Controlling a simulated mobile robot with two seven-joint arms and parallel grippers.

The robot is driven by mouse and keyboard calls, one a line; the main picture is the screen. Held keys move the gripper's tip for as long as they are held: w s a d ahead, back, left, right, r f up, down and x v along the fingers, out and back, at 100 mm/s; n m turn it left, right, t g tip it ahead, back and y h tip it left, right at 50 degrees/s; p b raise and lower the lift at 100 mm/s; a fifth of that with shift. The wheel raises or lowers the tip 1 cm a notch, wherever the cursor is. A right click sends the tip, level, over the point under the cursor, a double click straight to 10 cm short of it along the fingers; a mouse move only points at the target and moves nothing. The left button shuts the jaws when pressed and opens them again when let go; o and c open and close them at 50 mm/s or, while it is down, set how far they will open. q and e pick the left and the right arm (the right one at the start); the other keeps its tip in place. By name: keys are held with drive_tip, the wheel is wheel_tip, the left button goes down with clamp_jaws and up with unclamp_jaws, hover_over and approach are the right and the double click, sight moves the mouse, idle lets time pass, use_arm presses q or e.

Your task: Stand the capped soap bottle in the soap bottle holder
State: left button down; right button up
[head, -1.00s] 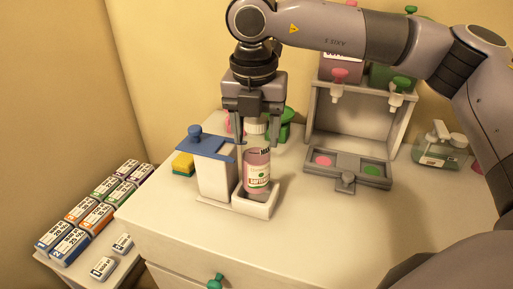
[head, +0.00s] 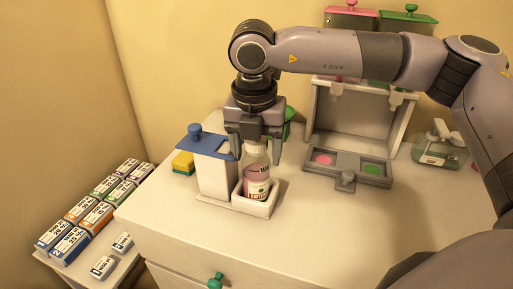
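The soap bottle (head: 257,182), clear with pink liquid and a label, stands upright in the white soap bottle holder (head: 267,208). Its base is hidden behind the holder's front wall. Its pale cap (head: 252,148) is on top, partly covered by my gripper. My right gripper (head: 257,158) is above the holder, with its fingers spread on either side of the cap and a visible gap to the right finger. It looks open and holds nothing. My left gripper is out of view.
A white container with a blue lid (head: 205,145) stands just left of the holder. A dispenser stand (head: 347,175) and a clear green-liquid container (head: 437,153) are to the right. The front counter is clear.

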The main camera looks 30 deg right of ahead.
drive_tip(key=shift+r, duration=0.1)
drive_tip(key=shift+r+p, duration=0.25)
drive_tip(key=shift+p, duration=0.1)
drive_tip(key=r, duration=0.7)
drive_tip(key=s+a+r, duration=0.1)
drive_tip(key=r, duration=0.3)
drive_tip(key=shift+r+b, duration=0.3)
drive_tip(key=shift+s, duration=0.1)
